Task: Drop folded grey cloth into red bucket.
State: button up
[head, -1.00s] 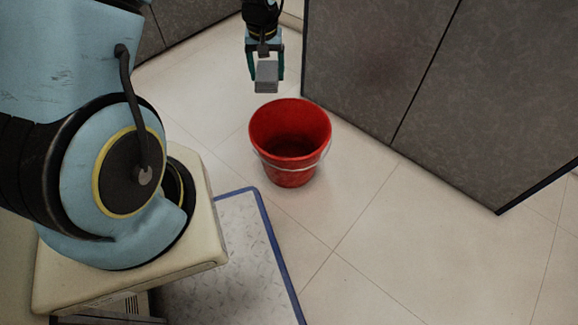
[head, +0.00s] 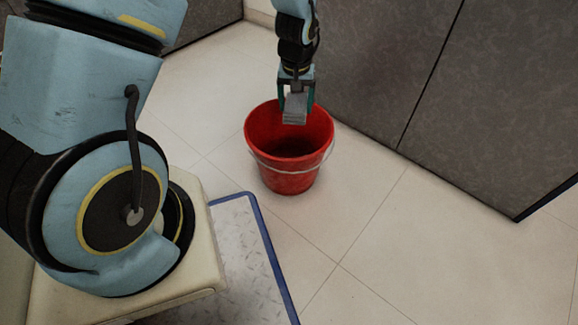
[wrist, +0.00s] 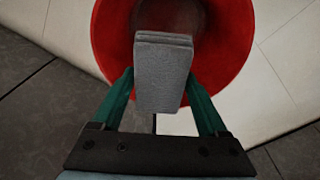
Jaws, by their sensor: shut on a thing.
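The folded grey cloth (head: 295,108) is held between the fingers of my gripper (head: 296,98) in the head view. It overlaps the far rim of the red bucket (head: 288,178), which stands upright on the floor with its wire handle down. In the wrist view my gripper (wrist: 160,95) is shut on the cloth (wrist: 163,75), one green finger on each side. The bucket (wrist: 235,45) lies beyond the cloth there, and the cloth covers part of its opening and near rim. The cloth appears above the bucket; the exact height cannot be told.
Grey cabinet panels (head: 400,75) stand behind and to the right of the bucket. A blue-edged metal plate (head: 240,250) lies at the lower left, near my base. The tiled floor (head: 420,250) right of the bucket is clear.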

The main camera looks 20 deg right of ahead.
jog(key=shift+f, duration=0.3)
jog(key=o, duration=1.2)
jog(key=shift+r, duration=0.15)
jog(key=r+p, duration=0.1)
jog(key=r, duration=0.2)
jog(key=r+p, duration=0.2)
jog(key=r, duration=0.2)
jog(key=s+r+p, duration=0.1)
jog(key=r, duration=0.2)
jog(key=shift+s+a+r, duration=0.1)
jog(key=shift+a+r, duration=0.15)
jog(key=shift+a, duration=0.05)
